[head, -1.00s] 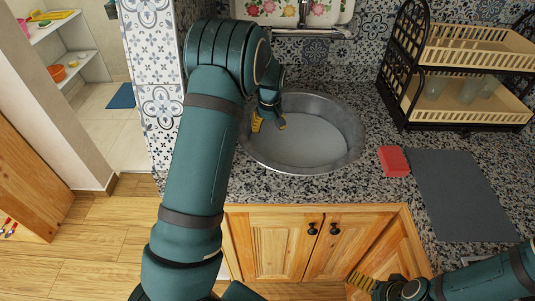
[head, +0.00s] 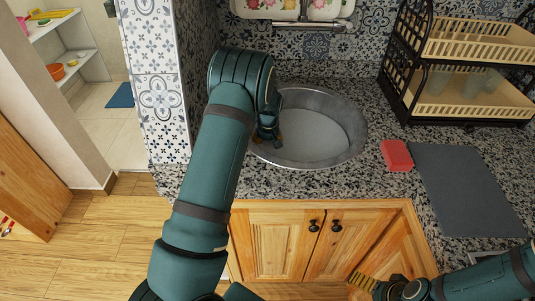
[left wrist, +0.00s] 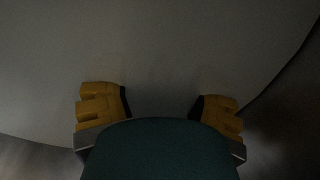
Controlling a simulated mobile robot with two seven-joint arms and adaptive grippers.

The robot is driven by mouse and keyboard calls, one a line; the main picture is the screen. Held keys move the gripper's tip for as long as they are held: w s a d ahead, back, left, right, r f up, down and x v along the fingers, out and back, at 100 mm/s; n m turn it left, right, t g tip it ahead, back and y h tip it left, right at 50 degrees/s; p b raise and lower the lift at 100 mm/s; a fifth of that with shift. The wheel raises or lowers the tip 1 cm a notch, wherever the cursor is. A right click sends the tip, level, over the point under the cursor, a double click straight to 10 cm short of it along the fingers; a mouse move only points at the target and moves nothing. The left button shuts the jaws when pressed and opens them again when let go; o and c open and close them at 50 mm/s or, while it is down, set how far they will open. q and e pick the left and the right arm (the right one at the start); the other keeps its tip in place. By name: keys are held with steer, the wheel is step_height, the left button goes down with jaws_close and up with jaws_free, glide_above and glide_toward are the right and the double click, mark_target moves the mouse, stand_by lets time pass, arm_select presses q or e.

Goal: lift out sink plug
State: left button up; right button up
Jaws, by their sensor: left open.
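The round metal sink (head: 345,148) is set in the speckled counter. Its inside looks plain grey; I cannot tell whether that is water or bare metal. I see no sink plug in either view; my left arm hides the sink's left part. My left gripper (head: 268,141) points down inside the sink's left side. In the left wrist view its yellow fingers (left wrist: 160,105) are spread wide over a dim grey surface, with nothing seen between them. My right gripper (head: 362,281) is low in front of the cabinet, away from the sink; its jaw opening is unclear.
A red sponge (head: 397,155) and a dark grey mat (head: 465,190) lie right of the sink. A two-tier dish rack (head: 465,100) with glasses stands at the back right. A wall rack with flowered plates (head: 290,8) hangs behind the sink. Wooden cabinet doors (head: 275,245) are below.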

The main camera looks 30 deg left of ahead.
arm_select(q)
steer(key=shift+w+a+f, duration=0.1)
steer(key=shift+f, duration=0.75)
steer(key=shift+r, duration=0.1)
jaws_close()
